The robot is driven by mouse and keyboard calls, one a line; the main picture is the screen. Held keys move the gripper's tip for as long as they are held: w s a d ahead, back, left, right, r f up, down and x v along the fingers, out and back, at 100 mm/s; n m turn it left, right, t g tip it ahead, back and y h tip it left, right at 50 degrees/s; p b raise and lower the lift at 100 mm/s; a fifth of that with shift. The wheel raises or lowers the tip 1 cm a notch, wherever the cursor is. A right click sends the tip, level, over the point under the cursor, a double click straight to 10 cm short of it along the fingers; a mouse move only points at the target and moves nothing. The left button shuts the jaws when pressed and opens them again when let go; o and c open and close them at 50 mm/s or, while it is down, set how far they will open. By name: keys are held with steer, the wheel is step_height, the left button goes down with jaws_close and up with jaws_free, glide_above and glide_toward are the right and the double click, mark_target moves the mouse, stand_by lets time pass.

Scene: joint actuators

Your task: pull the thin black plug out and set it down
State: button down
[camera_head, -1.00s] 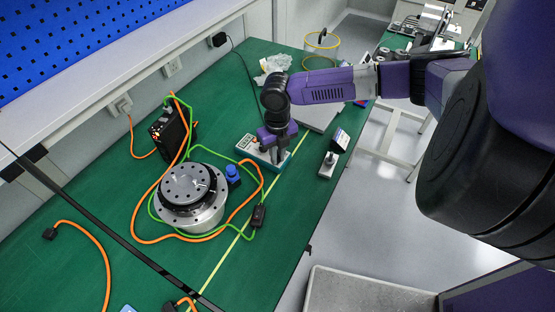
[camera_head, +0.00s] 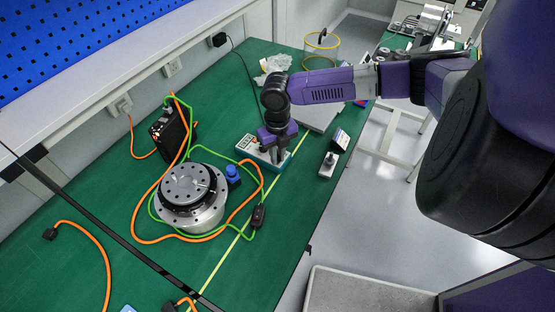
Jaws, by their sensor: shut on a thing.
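My gripper (camera_head: 274,157) points down at a small white-and-teal box (camera_head: 249,146) on the green table. Its fingers are close together at the box's right part, shut on the thin black plug. The plug is too small and too covered by the fingers to make out, so I cannot tell how deep it sits in the box. Small dark and red details show on the box's top left of the fingers.
A round silver actuator (camera_head: 190,196) with orange and green cables stands left of the box, a blue knob (camera_head: 232,173) beside it. A black unit (camera_head: 168,132) stands behind. A small device (camera_head: 329,163) is to the right.

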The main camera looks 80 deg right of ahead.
steer(key=shift+r+p, duration=2.35)
steer(key=shift+r, duration=0.6)
